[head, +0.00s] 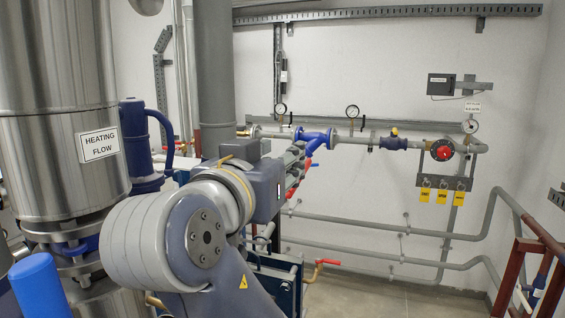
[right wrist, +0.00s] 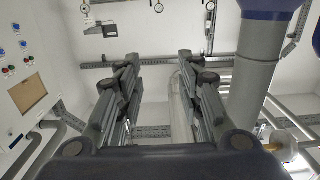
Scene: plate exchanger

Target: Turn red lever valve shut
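Several red-handled lever valves show in the head view. Another red lever (head: 290,193) is just under the fingers. A third red lever (head: 328,262) sits lower, on a brass valve. My left gripper reaches right at the middle of the view, seen from behind and the side. Its wrist hides part of the pipework, and I cannot tell whether it touches a lever. My right gripper (right wrist: 160,85) is open and empty in the right wrist view.
A steel tank (head: 55,110) labelled "HEATING FLOW" and a blue pump-like body (head: 138,150) stand left. The blue strainer (head: 316,137) and a round red handwheel (head: 442,150) sit on the wall pipe. A control panel (right wrist: 28,93) is left in the right wrist view.

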